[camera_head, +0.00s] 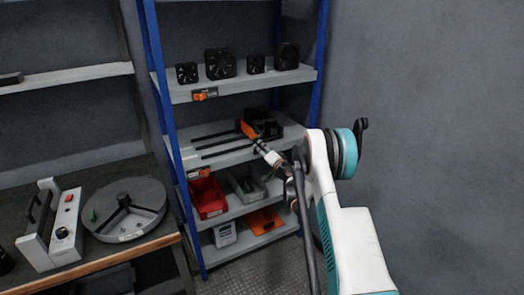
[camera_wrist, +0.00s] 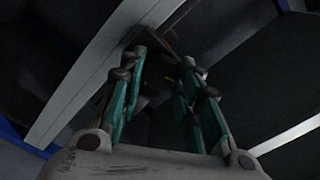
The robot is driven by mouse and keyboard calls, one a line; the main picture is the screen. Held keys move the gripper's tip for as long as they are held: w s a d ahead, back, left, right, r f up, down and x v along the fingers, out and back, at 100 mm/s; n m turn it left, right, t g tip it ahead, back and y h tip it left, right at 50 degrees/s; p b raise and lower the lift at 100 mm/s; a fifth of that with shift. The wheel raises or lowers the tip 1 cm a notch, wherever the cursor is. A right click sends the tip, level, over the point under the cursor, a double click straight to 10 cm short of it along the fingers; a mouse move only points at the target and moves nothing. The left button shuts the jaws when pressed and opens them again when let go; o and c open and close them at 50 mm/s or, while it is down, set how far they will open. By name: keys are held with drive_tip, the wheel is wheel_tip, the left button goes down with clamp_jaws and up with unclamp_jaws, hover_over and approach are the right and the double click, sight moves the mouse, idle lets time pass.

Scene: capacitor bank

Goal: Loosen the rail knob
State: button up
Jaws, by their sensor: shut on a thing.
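My gripper (camera_head: 261,147) reaches from the right to the middle shelf's front area in the head view. The wrist view shows its two teal-lined fingers (camera_wrist: 163,60) with their tips close around a small dark part (camera_wrist: 166,47), shut on it. This looks like the rail knob, but the picture is too dark to show its shape. In the head view the gripped part is hidden. An orange piece (camera_head: 247,130) and a black unit (camera_head: 264,120) sit right by the fingertips.
The middle shelf (camera_head: 215,160) has dark slots on its left. Several black fans (camera_head: 220,64) stand on the shelf above. A red bin (camera_head: 208,198) and a grey bin (camera_head: 246,184) are below. Blue uprights (camera_head: 160,95) flank the shelves. A workbench (camera_head: 135,250) stands at left.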

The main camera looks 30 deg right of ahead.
drive_tip(key=o, duration=1.1)
drive_tip(key=shift+s, duration=0.1)
drive_tip(key=s, duration=1.2)
drive_tip(key=shift+d, duration=0.2)
drive_tip(key=shift+w, duration=0.1)
